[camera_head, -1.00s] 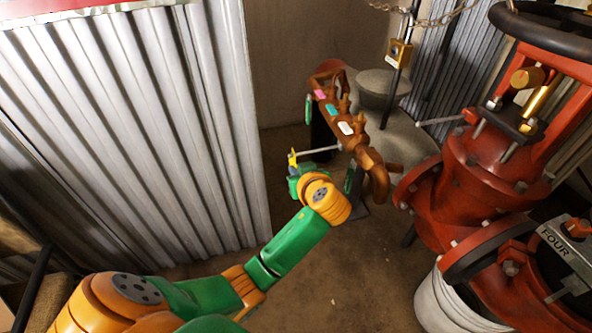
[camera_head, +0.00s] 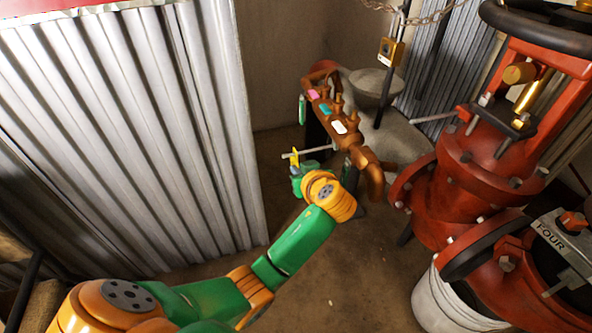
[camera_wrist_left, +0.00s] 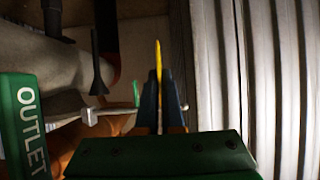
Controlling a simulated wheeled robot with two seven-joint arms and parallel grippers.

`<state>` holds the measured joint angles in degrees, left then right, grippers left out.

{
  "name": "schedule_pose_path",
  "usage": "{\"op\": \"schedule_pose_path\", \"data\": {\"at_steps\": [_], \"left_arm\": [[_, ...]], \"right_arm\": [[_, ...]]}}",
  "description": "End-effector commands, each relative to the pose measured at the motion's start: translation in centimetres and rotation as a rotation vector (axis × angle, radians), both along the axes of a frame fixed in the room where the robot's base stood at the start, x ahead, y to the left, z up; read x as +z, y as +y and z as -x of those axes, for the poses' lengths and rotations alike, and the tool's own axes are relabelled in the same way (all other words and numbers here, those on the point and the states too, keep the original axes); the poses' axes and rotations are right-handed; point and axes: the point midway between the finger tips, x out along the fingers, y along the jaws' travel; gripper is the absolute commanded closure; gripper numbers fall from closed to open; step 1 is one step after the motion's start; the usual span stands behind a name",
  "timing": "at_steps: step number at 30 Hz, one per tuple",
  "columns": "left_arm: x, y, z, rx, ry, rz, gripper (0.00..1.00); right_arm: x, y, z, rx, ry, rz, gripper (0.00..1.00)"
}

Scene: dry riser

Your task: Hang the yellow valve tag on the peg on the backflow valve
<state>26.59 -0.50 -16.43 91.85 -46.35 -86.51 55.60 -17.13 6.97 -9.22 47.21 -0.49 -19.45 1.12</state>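The yellow valve tag (camera_head: 295,157) is upright between the fingertips of my left gripper (camera_head: 297,168). In the left wrist view the tag (camera_wrist_left: 158,62) shows edge-on as a thin strip, and the dark fingers (camera_wrist_left: 158,100) are shut on it. The backflow valve (camera_head: 340,115) is a brown pipe assembly with a pale peg (camera_head: 318,149) sticking out to the left. The peg crosses at the tag, and its tip shows to the tag's left. In the left wrist view the peg's tip (camera_wrist_left: 184,106) shows beyond the fingers. Whether the peg passes through the tag's hole is hidden.
Pink (camera_head: 312,95), teal (camera_head: 325,108) and white (camera_head: 339,127) labels sit on the valve. A green OUTLET plate (camera_wrist_left: 27,130) is close at left in the wrist view. A corrugated wall (camera_head: 130,140) stands left; large red valves (camera_head: 465,165) and a white bucket (camera_head: 450,305) stand right.

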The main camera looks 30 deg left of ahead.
Motion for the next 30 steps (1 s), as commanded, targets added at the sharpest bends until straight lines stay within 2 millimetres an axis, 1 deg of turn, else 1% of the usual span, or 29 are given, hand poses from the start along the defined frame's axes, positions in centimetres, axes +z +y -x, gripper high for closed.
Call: {"op": "schedule_pose_path", "data": {"at_steps": [6, 7, 10, 19, 21, 27, 30], "left_arm": [[0.0, -0.1, -0.1, 0.0, -0.002, 0.0, 1.0], [0.0, -0.1, -0.1, -0.001, -0.001, 0.0, 0.88], [0.0, -0.1, -0.1, -0.001, -0.001, 0.0, 0.61], [0.0, -0.1, -0.1, -0.001, -0.001, 0.0, 0.61], [0.6, -0.8, 0.4, -0.003, -0.001, 0.001, 0.61], [2.8, -3.6, 2.8, -0.002, -0.001, 0.005, 0.61], [3.4, -4.5, 3.6, -0.002, 0.0, 0.001, 0.61]], "right_arm": [[0.0, 0.2, 0.0, -0.001, 0.0, -0.003, 0.6], [0.0, 0.2, 0.0, -0.001, 0.0, -0.003, 0.6], [0.0, 0.3, 0.0, -0.001, 0.0, -0.004, 0.6], [-0.1, 0.2, 0.0, -0.001, 0.002, -0.004, 0.6], [0.4, 0.2, -0.1, 0.0, -0.004, -0.003, 0.6], [0.9, -1.0, 1.2, -0.001, 0.002, 0.012, 0.6], [1.0, -1.2, 1.5, -0.002, 0.003, 0.014, 0.6]]}}
